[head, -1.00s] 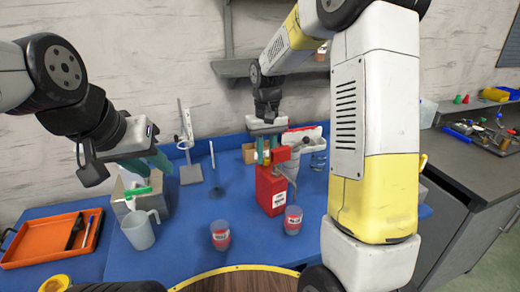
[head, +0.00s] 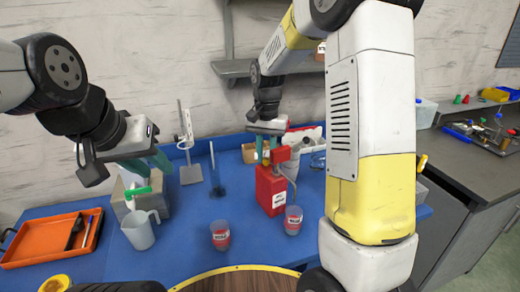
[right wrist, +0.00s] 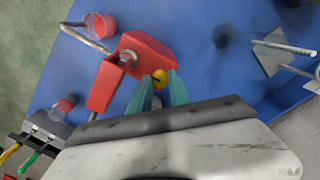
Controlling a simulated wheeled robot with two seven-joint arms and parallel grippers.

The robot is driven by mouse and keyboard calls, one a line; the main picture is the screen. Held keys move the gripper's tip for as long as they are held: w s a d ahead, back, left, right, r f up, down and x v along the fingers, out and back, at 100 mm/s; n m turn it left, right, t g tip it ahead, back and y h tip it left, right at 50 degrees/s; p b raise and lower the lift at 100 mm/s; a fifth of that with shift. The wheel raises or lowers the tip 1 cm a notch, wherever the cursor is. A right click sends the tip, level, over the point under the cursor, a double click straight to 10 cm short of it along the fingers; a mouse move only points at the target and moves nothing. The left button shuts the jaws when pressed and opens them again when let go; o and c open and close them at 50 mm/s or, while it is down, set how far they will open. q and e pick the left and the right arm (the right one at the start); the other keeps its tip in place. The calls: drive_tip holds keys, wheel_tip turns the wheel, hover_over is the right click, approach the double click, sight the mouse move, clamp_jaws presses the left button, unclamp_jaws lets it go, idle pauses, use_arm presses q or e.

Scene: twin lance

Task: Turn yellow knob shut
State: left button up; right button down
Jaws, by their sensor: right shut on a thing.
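The yellow knob (right wrist: 159,77) sits at the top of a red can (head: 270,190). In the head view the knob (head: 266,157) is small and partly hidden by my fingers. My right gripper (head: 266,150) reaches down from above and is shut on the knob. The right wrist view shows its teal fingertips (right wrist: 160,88) on either side of the knob, with the red can (right wrist: 147,52) just beyond. My left gripper (head: 149,165) is open and empty, above the grey box at the left.
Two red-filled cups (head: 220,236) (head: 293,220) stand in front of the can. A white jug (head: 139,230), an orange tray (head: 40,243) and a lab stand (head: 190,172) are to the left. A bent pipe (right wrist: 85,40) extends beside the can. The blue table's middle is partly clear.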

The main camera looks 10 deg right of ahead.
sight(267, 160)
idle(0.3)
drive_tip(key=c, duration=1.2)
unclamp_jaws()
drive_tip(key=shift+r, duration=0.1)
wheel_tip(267, 160, up, 8)
drive_tip(key=shift+f, duration=0.25)
drive_tip(key=shift+r, duration=0.1)
drive_tip(key=shift+s+d+r, duration=0.1)
drive_tip(key=shift+s+r, duration=0.1)
drive_tip(key=s+d+r+n+t+y, duration=0.1)
drive_tip(key=s+r+n+t, duration=0.1)
drive_tip(key=s, duration=0.9)
drive_tip(key=s+d+r+n+t+y, duration=0.1)
drive_tip(key=s+d+r+n+t, duration=0.1)
drive_tip(key=s, duration=0.8)
drive_tip(key=shift+s+r+n+t, duration=0.4)
drive_tip(key=shift+n+t, duration=0.2)
drive_tip(key=shift+t, duration=0.5)
